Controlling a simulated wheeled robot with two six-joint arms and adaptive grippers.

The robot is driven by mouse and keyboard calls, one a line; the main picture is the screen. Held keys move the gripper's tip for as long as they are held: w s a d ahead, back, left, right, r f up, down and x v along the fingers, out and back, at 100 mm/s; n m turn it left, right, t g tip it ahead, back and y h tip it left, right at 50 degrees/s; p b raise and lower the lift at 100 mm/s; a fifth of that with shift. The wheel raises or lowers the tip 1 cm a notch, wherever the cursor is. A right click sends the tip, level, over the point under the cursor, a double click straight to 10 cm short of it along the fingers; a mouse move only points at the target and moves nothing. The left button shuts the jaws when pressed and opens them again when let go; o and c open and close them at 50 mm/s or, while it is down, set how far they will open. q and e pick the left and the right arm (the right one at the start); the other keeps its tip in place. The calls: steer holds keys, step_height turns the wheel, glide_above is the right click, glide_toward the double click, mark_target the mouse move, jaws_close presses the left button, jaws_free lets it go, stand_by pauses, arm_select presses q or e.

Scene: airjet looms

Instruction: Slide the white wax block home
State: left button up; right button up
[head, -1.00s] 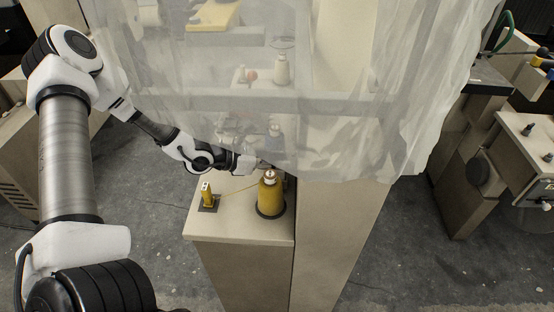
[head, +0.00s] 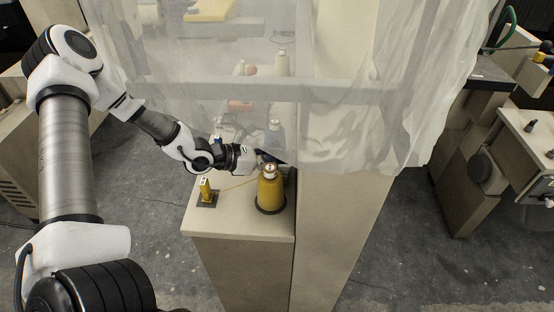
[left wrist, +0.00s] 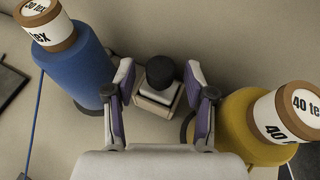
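In the left wrist view a small pale block (left wrist: 158,106) with a dark round knob (left wrist: 161,72) on top stands between my fingers; it looks like the wax block. My left gripper (left wrist: 158,82) is open, with one purple-padded finger on each side of it. I cannot tell whether either finger touches it. In the head view my left gripper (head: 258,159) is behind the yellow cone, partly covered by the sheer curtain; the block cannot be made out there. My right gripper is not in view.
A yellow "40 tex" cone (left wrist: 251,120) stands close right of my fingers, a blue "30 tex" cone (left wrist: 75,62) close left. A small yellow post (head: 205,189) with a thread stands on the beige stand (head: 240,226). A sheer curtain (head: 350,110) hangs over the back.

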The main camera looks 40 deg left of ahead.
mark_target(277, 156)
arm_select(q)
steer(key=shift+r, duration=0.15)
step_height(277, 156, up, 10)
steer(key=shift+f, duration=0.1)
stand_by(0.3)
stand_by(0.5)
